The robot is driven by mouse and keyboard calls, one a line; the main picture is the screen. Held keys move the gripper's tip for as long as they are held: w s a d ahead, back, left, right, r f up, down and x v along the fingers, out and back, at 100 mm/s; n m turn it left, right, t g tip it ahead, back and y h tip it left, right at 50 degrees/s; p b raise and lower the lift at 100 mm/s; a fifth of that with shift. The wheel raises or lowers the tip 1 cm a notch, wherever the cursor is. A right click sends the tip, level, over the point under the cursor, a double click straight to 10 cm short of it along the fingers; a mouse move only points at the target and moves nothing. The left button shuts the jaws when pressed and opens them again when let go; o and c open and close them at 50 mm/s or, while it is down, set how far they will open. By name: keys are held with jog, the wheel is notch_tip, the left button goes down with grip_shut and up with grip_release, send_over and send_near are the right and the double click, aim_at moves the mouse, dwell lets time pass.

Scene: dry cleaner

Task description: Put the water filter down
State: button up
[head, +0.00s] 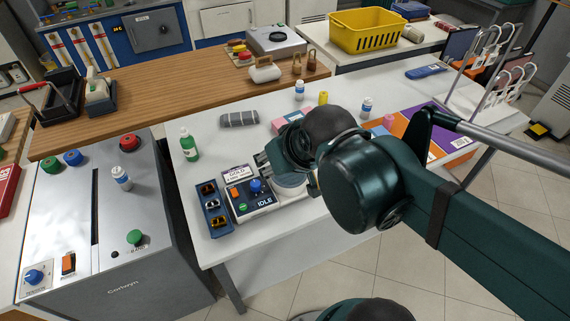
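My gripper (266,161) is over the white table (220,152), just above and behind a control box (250,197) marked IDLE. My dark arm and wrist hide most of it, so I cannot tell how far its fingers are apart or whether they hold anything. A round pale object (290,188) shows partly below the wrist, beside the control box. I cannot tell whether it touches the gripper. No object can be made out for certain as the water filter.
A blue tray (213,209) lies left of the control box. A green bottle (189,145), a grey roll (239,119), small white bottles (300,90) and a pink block (291,119) stand around. A wire rack (490,75) is at right. Clear table lies between bottle and roll.

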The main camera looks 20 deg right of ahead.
jog(key=shift+s+d+h, duration=0.3)
jog(key=shift+s+d, duration=0.45)
jog(key=shift+s, duration=0.2)
jog(key=shift+o, duration=0.5)
jog(key=shift+w+d, duration=0.1)
jog(key=w+d+m+g+h, duration=0.2)
jog(key=w+d+m+h, duration=0.25)
jog(key=w+d, duration=0.85)
jog(key=m+g+h, duration=0.3)
jog(key=m+h, duration=0.4)
jog(key=m, duration=0.2)
send_near(363, 106)
jog(key=m+h, duration=0.1)
jog(key=w+d+f+m+g, duration=0.1)
jog(key=m, duration=0.1)
jog(key=d+f+m+g+h, duration=0.1)
jog(key=shift+w+f+h, duration=0.25)
jog(key=shift+w+h, duration=0.05)
jog(key=shift+h, duration=0.05)
jog(key=shift+d+f+m, duration=0.45)
jog(key=shift+d+f, duration=0.1)
